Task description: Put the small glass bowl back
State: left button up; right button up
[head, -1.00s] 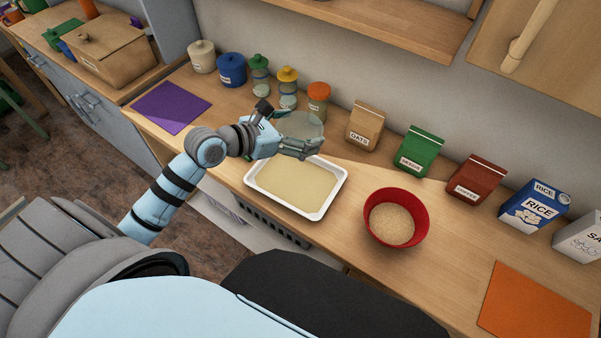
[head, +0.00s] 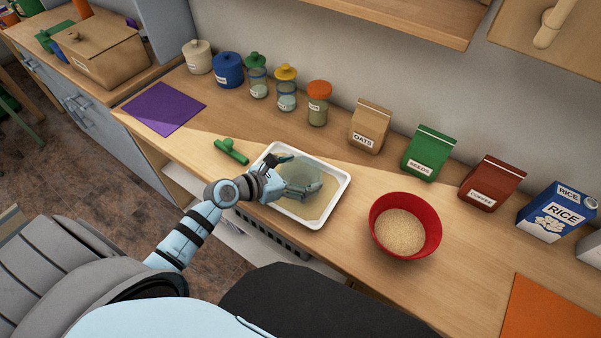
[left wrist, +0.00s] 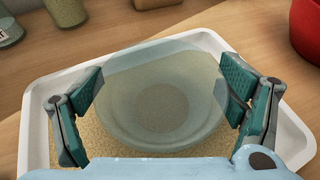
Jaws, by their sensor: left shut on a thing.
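The small clear glass bowl (head: 301,171) is over the white tray (head: 339,199), which has a beige, grainy layer inside. My left gripper (head: 303,174) is shut on the bowl, with one finger on each side of it. The left wrist view shows the bowl (left wrist: 160,105) upright between the two teal finger pads, with the tray (left wrist: 42,112) around and below it. I cannot tell whether the bowl's base touches the layer in the tray. My right gripper is not in view.
A green object (head: 231,151) lies left of the tray. A red bowl (head: 405,226) of grain stands to its right. Jars, including an orange-lidded one (head: 318,103), and bags such as oats (head: 370,126) line the back. A purple mat (head: 163,108) lies clear at left.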

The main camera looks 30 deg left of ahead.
pick_arm(q)
jog(key=o, duration=1.2)
jog(key=shift+c, duration=0.2)
jog(key=shift+s, duration=0.1)
jog(key=shift+r+p, duration=0.25)
jog(key=shift+p, duration=0.05)
jog(key=p+v, duration=0.1)
jog(key=v, duration=1.1)
jog(key=shift+f, duration=0.1)
